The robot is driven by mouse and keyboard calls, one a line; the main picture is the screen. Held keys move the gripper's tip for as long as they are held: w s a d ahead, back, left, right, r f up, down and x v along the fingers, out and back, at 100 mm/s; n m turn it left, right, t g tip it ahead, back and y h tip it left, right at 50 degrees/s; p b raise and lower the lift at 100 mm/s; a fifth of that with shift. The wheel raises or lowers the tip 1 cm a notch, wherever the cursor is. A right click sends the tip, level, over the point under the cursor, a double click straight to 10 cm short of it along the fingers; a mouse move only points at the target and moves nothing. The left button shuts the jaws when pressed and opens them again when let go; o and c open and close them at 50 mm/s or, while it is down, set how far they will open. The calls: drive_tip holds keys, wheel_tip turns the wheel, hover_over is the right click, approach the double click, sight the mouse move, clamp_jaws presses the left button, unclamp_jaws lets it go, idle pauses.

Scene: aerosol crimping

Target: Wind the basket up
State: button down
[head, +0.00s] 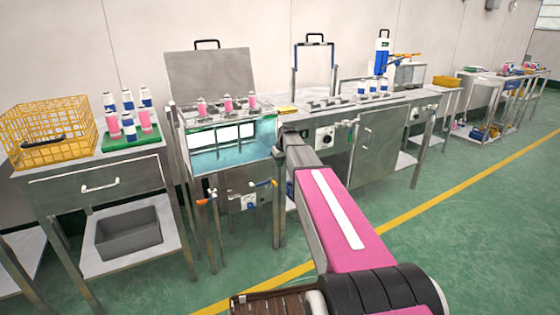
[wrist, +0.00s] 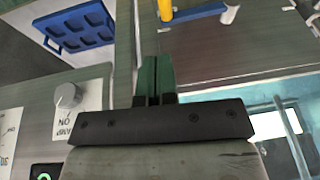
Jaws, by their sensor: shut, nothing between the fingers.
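The glass-fronted water tank (head: 215,148) stands left of centre in the head view, its lid (head: 212,72) raised. Pink-and-white cans (head: 226,104) stand in a row at its top; whether the basket carries them I cannot tell. My gripper's green fingers (wrist: 156,77) are together and empty in the wrist view. They point at a grey steel panel, apart from the fittings around them. A grey knob (wrist: 68,95) is to their left. In the head view the gripper is hidden by my pink arm, at the tank's right side. No winding crank is clearly identifiable.
Below the tank are blue-handled (head: 263,183) and orange-handled (head: 205,200) fittings. A yellow wire basket (head: 52,132) is on the left table. A blue tray (wrist: 75,30) and blue-and-yellow parts (wrist: 199,12) show in the wrist view. The green floor (head: 470,220) is clear.

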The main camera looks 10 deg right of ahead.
drive_tip(key=x, duration=0.5)
drive_tip(key=s+x, duration=0.1)
drive_tip(key=x, duration=0.2)
drive_tip(key=shift+a+f, duration=0.15)
drive_tip(key=shift+f, duration=0.4)
